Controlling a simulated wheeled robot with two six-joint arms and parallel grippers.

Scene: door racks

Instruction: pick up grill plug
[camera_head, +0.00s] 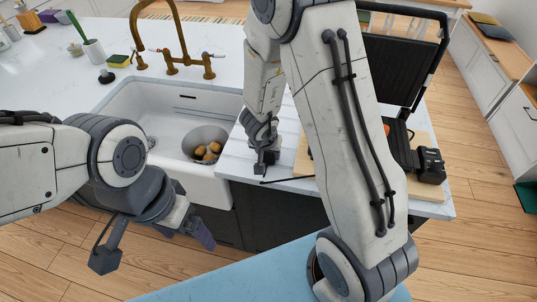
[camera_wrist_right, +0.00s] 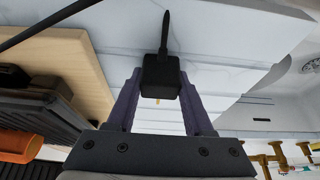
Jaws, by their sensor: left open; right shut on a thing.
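The grill plug (camera_wrist_right: 160,76) is a small black block with a black cord at its far end, seen in the right wrist view. My right gripper (camera_wrist_right: 158,88) is shut on it, one purple finger on each side. In the head view my right gripper (camera_head: 265,163) is low over the white counter beside the sink, with a thin black cord running right from it. The black grill (camera_head: 405,62) stands open on the right, partly hidden by my right arm. My left gripper (camera_head: 154,240) is open and empty, in front of the counter's front edge.
A white sink (camera_head: 160,122) holds a metal strainer bowl (camera_head: 207,136) with several brown items. A brass tap (camera_head: 170,50) stands behind it. A wooden board (camera_wrist_right: 70,65) lies near the grill.

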